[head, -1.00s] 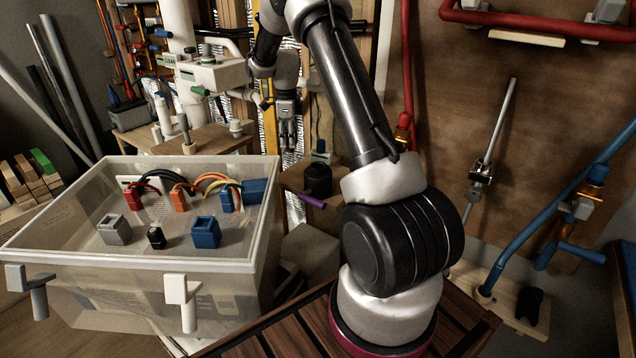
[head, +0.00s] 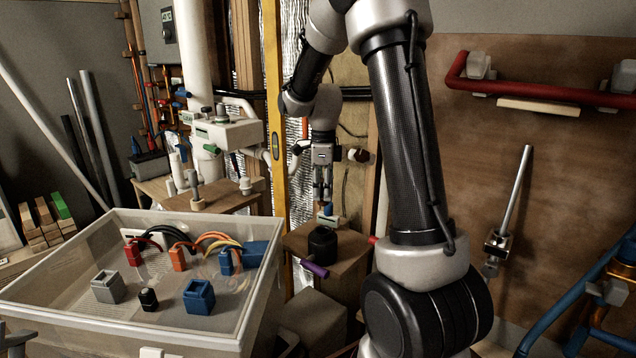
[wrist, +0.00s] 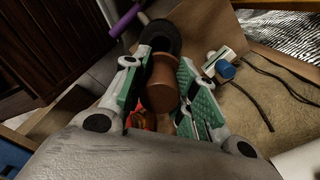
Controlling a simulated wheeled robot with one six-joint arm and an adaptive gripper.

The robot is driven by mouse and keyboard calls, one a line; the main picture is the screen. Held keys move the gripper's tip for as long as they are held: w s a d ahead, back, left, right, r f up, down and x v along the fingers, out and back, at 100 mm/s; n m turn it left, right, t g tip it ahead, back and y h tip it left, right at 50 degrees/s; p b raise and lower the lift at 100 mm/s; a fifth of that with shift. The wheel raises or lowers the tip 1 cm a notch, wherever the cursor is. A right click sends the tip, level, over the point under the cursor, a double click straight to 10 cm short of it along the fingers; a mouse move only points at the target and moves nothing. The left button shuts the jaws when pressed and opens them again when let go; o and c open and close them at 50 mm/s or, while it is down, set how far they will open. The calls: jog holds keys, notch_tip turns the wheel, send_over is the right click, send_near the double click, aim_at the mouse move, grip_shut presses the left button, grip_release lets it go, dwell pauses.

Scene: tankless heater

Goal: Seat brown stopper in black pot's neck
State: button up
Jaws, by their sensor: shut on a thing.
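The black pot (head: 322,243) stands on a wooden block in the middle of the head view. A purple handle (head: 314,269) sticks out low at its front. My gripper (head: 322,192) points down above the pot, apart from it in the picture. In the wrist view the brown stopper (wrist: 162,84) sits between the green-padded fingers of my gripper (wrist: 165,92), which is shut on it. The black pot (wrist: 166,36) shows beyond the stopper, partly covered by it and a finger. The pot's neck opening is not clearly visible.
A blue-capped white-and-green part (head: 327,212) stands close behind the pot; it shows right of the fingers in the wrist view (wrist: 225,70). A clear bin (head: 120,325) with coloured blocks and wires is at left. A yellow level (head: 275,130) stands upright left of my gripper.

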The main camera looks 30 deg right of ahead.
aim_at(323, 205)
jog(key=shift+f, duration=0.1)
jog(key=shift+f, duration=2.4)
jog(key=shift+f, duration=0.1)
jog(key=shift+f, duration=1.55)
jog(key=shift+f, duration=1.35)
jog(key=o, duration=1.1)
